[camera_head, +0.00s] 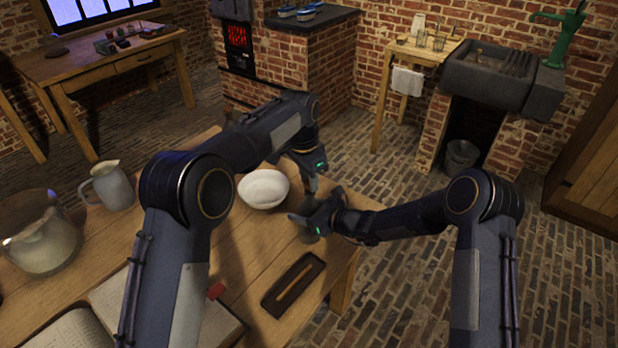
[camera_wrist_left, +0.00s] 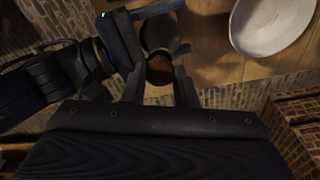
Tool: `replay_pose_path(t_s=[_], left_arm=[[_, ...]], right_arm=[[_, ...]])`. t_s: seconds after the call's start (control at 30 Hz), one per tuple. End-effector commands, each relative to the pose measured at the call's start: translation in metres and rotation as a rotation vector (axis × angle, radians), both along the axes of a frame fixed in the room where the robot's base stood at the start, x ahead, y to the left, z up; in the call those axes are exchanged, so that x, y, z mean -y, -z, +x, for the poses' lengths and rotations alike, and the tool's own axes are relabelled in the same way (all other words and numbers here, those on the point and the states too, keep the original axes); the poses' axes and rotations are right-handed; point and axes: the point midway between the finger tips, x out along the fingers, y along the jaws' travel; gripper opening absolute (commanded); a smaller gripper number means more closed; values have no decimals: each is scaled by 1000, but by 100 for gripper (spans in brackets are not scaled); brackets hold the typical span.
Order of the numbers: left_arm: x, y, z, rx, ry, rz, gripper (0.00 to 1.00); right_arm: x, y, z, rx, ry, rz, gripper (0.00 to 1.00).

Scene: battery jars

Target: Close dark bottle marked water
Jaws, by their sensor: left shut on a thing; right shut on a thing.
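The dark bottle (camera_head: 309,236) is near the right edge of the wooden table, mostly hidden by my grippers. My right gripper (camera_head: 308,217) is shut around its body from the right. My left gripper (camera_head: 312,184) is just above, pointing down, its fingers shut on a small brown thing that looks like the bottle's stopper (camera_wrist_left: 159,72). In the left wrist view the dark bottle (camera_wrist_left: 160,35) shows just beyond the left fingertips. I cannot tell whether the stopper sits in the neck. No water marking is readable.
A white bowl (camera_head: 263,188) stands close left of the bottle. A dark tray with a stick (camera_head: 293,284) lies in front. A jug (camera_head: 110,186), a large pot (camera_head: 38,232) and open books (camera_head: 205,322) are farther left. Floor lies beyond the table's right edge.

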Motion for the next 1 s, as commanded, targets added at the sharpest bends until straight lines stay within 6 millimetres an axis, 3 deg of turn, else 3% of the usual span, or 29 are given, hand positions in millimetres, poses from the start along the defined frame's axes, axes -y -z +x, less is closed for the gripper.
replay_pose_path(t_s=[0.67, 0.7, 0.87, 1.0], left_arm=[[0, 13, 0, -1, -2, 1, 2], [0, 13, 0, 0, -2, 0, 30], [0, 13, 0, 0, -2, 0, 51], [0, 13, 0, 0, -2, 0, 51]], right_arm=[[0, 0, 0, 1, 0, 1, 19], [0, 0, 0, 1, 0, 1, 19], [0, 0, 0, 1, 0, 1, 19], [0, 0, 0, 1, 0, 1, 19]])
